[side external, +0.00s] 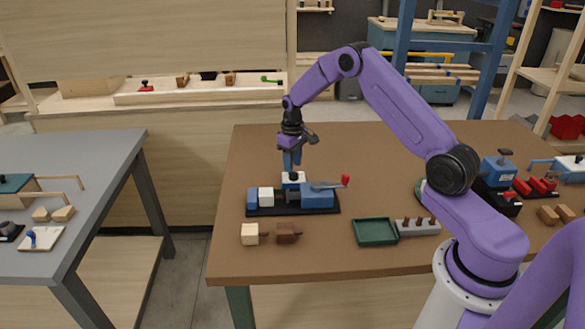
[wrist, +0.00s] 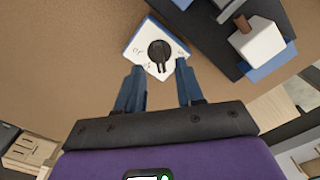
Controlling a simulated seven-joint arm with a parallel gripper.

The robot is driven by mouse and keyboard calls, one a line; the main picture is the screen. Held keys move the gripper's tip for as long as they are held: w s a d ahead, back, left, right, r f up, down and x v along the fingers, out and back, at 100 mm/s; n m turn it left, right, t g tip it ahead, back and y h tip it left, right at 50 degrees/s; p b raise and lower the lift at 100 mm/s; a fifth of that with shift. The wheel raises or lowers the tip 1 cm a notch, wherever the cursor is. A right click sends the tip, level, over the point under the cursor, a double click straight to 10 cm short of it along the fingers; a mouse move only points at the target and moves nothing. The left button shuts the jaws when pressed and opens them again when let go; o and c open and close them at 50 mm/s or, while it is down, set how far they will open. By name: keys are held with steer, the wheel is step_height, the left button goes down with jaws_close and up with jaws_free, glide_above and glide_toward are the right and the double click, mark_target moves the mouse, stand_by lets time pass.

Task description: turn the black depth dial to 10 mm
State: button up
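The black depth dial (wrist: 158,50) sits on a white plate (wrist: 141,45) with blue edges in the wrist view. Its bar points toward the bottom of that view, toward my gripper. Small brown marks lie around the dial; I cannot read them surely. My gripper (wrist: 159,67) is open and empty, its blue fingers apart on either side of the dial's lower end. I cannot tell whether they touch it.
A dark base (side external: 265,211) carries the dial block, blue and white blocks and a red-tipped lever (side external: 345,181). A light wooden block (side external: 249,234), a brown block (side external: 287,232) and a green tray (side external: 375,232) are in front. The brown table is clear behind.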

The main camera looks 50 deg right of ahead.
mark_target(293, 175)
steer(key=shift+f, duration=1.3)
steer(key=shift+c, duration=0.3)
jaws_close()
